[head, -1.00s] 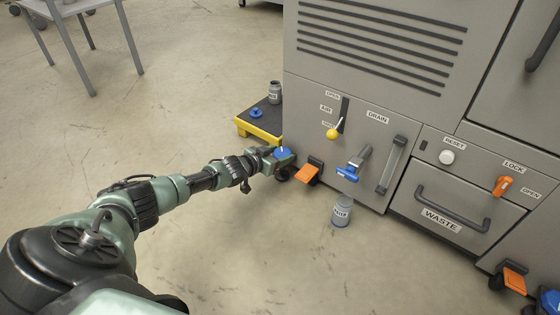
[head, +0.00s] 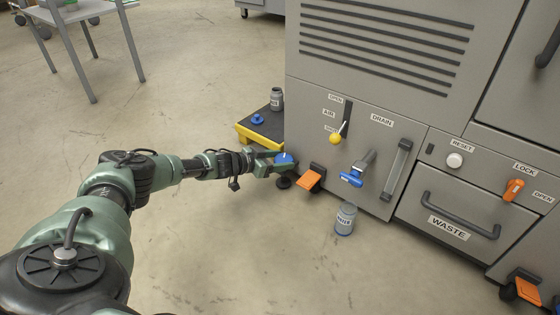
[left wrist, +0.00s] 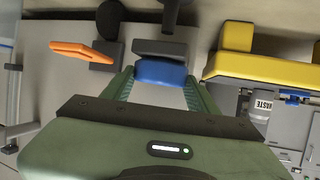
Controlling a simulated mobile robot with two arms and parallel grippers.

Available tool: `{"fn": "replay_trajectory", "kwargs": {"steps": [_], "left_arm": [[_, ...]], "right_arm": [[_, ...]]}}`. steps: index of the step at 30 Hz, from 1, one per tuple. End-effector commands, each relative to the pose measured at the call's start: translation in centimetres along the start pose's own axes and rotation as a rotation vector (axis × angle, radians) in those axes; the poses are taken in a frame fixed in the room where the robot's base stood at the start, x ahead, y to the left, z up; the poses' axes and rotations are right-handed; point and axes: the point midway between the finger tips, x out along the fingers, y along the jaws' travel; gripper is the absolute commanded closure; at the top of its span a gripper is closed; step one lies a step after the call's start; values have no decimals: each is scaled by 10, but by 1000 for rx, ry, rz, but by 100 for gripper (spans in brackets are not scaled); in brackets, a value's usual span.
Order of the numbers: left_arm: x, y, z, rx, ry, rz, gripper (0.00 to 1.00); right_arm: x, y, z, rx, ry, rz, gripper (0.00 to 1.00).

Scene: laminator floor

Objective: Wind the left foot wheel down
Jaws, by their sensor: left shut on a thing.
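The left foot wheel (head: 285,158) is a blue round knob low at the machine's near left corner, above a dark foot. My left gripper (head: 274,164) reaches it from the left and is shut on it. In the left wrist view the blue wheel (left wrist: 160,73) sits between the two green fingers, with a dark grey part just beyond it. The fingers partly cover the wheel in the head view. My right gripper is in neither view.
An orange pedal (head: 309,180) sits just right of the wheel. A yellow-edged black platform (head: 264,123) with a grey bottle (head: 276,98) stands behind it. Another bottle (head: 345,219) stands under the blue drain valve (head: 351,179). The floor in front is clear.

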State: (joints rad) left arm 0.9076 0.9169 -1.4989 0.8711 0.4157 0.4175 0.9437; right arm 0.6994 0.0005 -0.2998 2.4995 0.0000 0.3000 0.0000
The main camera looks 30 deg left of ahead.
Motion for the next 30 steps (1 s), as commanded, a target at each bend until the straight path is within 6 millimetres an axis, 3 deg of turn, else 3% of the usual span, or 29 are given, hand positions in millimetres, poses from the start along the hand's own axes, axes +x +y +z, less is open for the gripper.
{"fn": "replay_trajectory", "kwargs": {"steps": [10, 11, 13, 23, 30], "left_arm": [[0, -2, -2, 1, 3, -2, 82], [0, -2, -2, 1, 3, -2, 39], [0, -2, -2, 1, 3, -2, 20], [-1, 0, -1, 0, 1, 0, 20], [-29, -1, -5, -2, -2, -1, 20]], "right_arm": [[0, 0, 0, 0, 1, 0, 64], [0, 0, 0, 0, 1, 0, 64], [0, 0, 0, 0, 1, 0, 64], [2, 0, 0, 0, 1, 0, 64], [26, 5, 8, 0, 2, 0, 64]]}}
